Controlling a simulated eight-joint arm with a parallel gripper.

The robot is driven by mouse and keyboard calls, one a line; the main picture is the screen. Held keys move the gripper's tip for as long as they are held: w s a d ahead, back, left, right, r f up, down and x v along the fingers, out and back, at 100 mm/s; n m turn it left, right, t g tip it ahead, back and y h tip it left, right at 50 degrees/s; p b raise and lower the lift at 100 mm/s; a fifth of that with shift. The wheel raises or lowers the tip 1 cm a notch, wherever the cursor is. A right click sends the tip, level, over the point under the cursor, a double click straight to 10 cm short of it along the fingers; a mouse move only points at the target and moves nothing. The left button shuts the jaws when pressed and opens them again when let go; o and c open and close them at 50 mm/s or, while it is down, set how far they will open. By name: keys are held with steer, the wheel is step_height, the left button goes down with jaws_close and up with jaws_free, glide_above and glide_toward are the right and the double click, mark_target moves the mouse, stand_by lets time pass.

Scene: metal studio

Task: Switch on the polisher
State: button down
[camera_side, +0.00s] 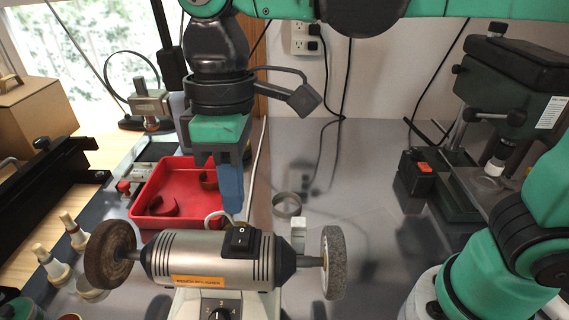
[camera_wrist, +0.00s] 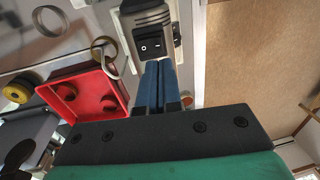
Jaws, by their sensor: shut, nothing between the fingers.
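The polisher (camera_side: 215,258) is a silver and black bench machine with a brown wheel (camera_side: 110,253) on its left and a grey wheel (camera_side: 334,262) on its right. A black rocker switch (camera_side: 241,241) with white marks sits on top of its body. The switch also shows in the wrist view (camera_wrist: 151,44). My gripper (camera_side: 233,210) points down with blue fingers shut and empty, just above and behind the switch. In the wrist view my fingertips (camera_wrist: 160,64) appear close below the switch. I cannot tell whether they touch it or which way the rocker is tipped.
A red tray (camera_side: 150,204) with curved pieces lies behind the polisher at left. A metal ring (camera_side: 287,205) lies on the grey bench. A green drill press (camera_side: 510,90) stands at the right. A wall outlet (camera_side: 304,40) with cables is behind. The bench between is mostly clear.

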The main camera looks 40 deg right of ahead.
mark_target(239, 243)
steer(key=shift+s+a+f, duration=0.1)
steer(key=shift+s+f, duration=0.05)
steer(key=shift+f, duration=1.05)
steer(key=shift+s+a+f, duration=0.1)
steer(key=shift+f, duration=1.1)
